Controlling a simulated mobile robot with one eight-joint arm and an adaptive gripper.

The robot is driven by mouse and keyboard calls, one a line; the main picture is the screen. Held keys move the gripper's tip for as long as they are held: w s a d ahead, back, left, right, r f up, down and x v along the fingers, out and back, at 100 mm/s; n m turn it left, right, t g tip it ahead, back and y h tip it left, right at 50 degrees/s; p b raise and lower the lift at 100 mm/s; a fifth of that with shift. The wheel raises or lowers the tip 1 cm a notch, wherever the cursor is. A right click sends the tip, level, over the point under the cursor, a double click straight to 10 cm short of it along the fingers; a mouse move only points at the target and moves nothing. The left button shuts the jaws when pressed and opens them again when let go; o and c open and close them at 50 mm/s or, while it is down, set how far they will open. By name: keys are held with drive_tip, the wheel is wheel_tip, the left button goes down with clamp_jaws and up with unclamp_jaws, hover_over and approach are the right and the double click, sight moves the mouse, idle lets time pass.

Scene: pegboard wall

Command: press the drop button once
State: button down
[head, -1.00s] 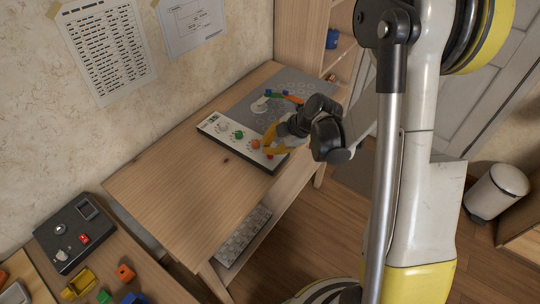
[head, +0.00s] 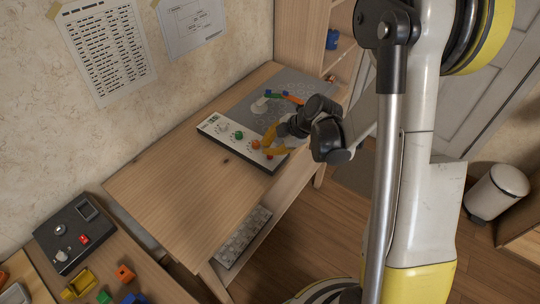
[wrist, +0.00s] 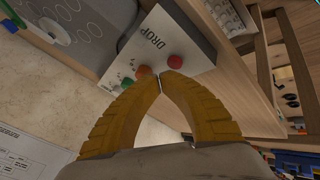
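A white control panel (head: 222,133) lies on the wooden desk. It carries a green button (head: 238,135), an orange button (head: 255,144) and a red button (head: 269,156). In the wrist view the word DROP is printed on the panel (wrist: 188,32), near the red button (wrist: 175,62) and the orange button (wrist: 143,71). My gripper (wrist: 160,77) has its two yellow fingers shut tip to tip, with nothing between them. The tips appear between the orange and red buttons. I cannot tell whether they touch the panel or a button.
A grey mat (head: 295,95) with round marks and small coloured parts lies behind the panel. The desk's left part (head: 165,185) is bare. A lower bench at the left holds a dark box (head: 72,236) and several coloured blocks.

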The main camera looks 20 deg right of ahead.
sight(267, 156)
drive_tip(key=shift+f, duration=0.15)
drive_tip(key=shift+f+b, duration=0.3)
drive_tip(key=shift+b, duration=0.15)
drive_tip(key=shift+f+b, duration=0.3)
drive_tip(key=shift+b, duration=0.05)
idle(0.3)
idle(0.3)
drive_tip(key=shift+r+p, duration=0.5)
drive_tip(key=shift+r, duration=0.3)
drive_tip(key=shift+r+p, duration=1.75)
drive_tip(key=shift+r, duration=0.75)
